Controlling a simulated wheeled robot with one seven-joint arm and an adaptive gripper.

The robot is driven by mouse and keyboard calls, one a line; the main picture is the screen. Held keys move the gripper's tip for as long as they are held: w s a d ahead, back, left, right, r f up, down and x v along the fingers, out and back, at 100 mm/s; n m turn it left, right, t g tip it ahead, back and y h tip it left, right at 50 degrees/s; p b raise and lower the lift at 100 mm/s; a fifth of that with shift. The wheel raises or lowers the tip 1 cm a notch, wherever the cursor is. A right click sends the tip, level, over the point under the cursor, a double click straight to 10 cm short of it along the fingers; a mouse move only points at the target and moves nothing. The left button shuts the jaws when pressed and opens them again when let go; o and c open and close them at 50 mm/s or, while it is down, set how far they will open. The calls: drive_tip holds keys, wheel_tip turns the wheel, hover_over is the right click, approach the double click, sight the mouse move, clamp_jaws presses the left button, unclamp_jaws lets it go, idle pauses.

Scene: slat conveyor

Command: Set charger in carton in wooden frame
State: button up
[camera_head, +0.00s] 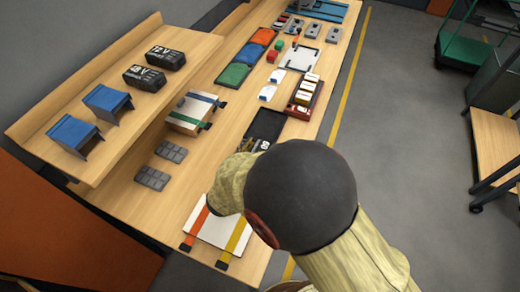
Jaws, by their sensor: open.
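Two black boxes with white lettering, which look like chargers, stand on the raised wooden shelf: one marked 12 V (166,57) and one that seems to read 48 V (145,77). A pale open-looking box with wooden sides (187,121) and green and blue straps sits on the bench below the shelf. A white panel (213,229) with orange and yellow straps lies nearer, partly hidden by my arm; I cannot tell which of the two is the carton in the wooden frame. My gripper is hidden behind my arm's dark round joint and cream links.
Two blue-topped stands (74,134) share the raised shelf (110,55). Grey pads (152,179), a black tray (268,123), coloured bins (249,54) and a red tray (303,109) occupy the bench. A green cart (470,50) stands right, across open floor (410,130).

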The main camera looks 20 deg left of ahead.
drive_tip(key=shift+r, duration=0.1)
drive_tip(key=shift+r, duration=0.25)
drive_tip(key=d+p+v, duration=0.1)
drive_tip(key=p+v, duration=0.1)
drive_tip(key=v, duration=1)
drive_tip(key=shift+a+r+p, duration=0.25)
drive_tip(key=shift+a+p, duration=0.05)
drive_tip(key=shift+a, duration=0.15)
